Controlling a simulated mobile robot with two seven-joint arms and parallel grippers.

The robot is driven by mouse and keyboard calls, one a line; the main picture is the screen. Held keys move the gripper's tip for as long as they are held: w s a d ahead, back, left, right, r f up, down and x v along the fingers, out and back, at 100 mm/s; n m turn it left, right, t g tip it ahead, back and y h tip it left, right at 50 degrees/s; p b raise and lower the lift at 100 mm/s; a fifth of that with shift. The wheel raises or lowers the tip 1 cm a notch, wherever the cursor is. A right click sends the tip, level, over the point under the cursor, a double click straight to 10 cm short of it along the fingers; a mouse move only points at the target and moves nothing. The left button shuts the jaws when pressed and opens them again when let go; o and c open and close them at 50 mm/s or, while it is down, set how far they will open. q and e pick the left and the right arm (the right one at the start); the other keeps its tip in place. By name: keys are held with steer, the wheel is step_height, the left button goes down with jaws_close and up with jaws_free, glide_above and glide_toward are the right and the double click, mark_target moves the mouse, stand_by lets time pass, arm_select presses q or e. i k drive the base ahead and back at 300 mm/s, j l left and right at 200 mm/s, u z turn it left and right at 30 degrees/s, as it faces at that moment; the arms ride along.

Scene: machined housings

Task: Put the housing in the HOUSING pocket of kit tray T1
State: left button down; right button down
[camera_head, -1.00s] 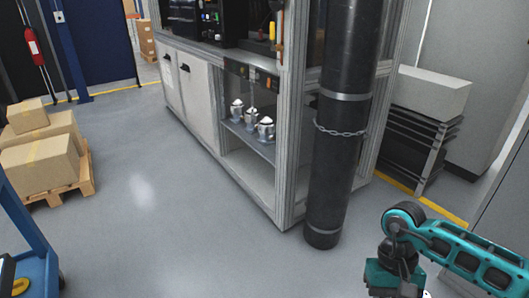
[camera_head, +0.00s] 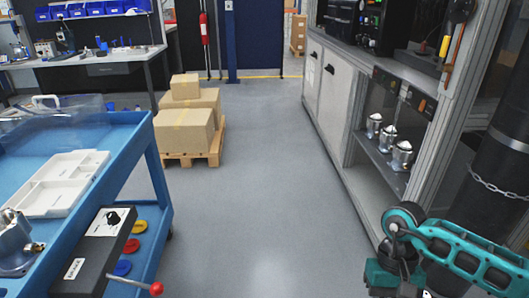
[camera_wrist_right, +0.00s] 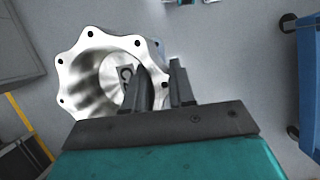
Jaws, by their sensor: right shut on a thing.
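A silvery machined housing (camera_wrist_right: 78,68) with a scalloped, drilled flange and hollow bore shows in the right wrist view. My right gripper (camera_wrist_right: 160,78) is shut on its wall, with one dark finger inside the bore and one outside. The housing is held above the floor. In the head view my right arm is at the lower right; its gripper and the housing are out of sight there. A white tray with compartments (camera_head: 97,160) lies on the blue cart at the left; I cannot read a T1 or HOUSING label. My left gripper is in neither view.
The blue cart (camera_head: 150,165) also carries a metal part (camera_head: 14,238) and a black control box (camera_head: 98,245) with a red-knobbed lever. Boxes on a pallet (camera_head: 185,130) stand beyond. Three metal parts (camera_head: 388,138) stand on the cabinet shelf at right. Floor between is clear.

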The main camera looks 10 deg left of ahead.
mark_target(57, 201)
steer(key=i+l+u, duration=0.1)
steer(key=u, duration=0.35)
steer(key=i+l+u, duration=0.15)
steer(key=u, duration=0.35)
steer(key=i+l+u, duration=0.1)
steer(key=u, duration=0.35)
steer(key=l+u, duration=0.3)
steer(key=u, duration=0.15)
steer(key=l+u, duration=0.25)
steer(key=u, duration=0.15)
steer(key=i+l+u, duration=0.1)
steer(key=l+u, duration=0.75)
steer(key=k, duration=0.05)
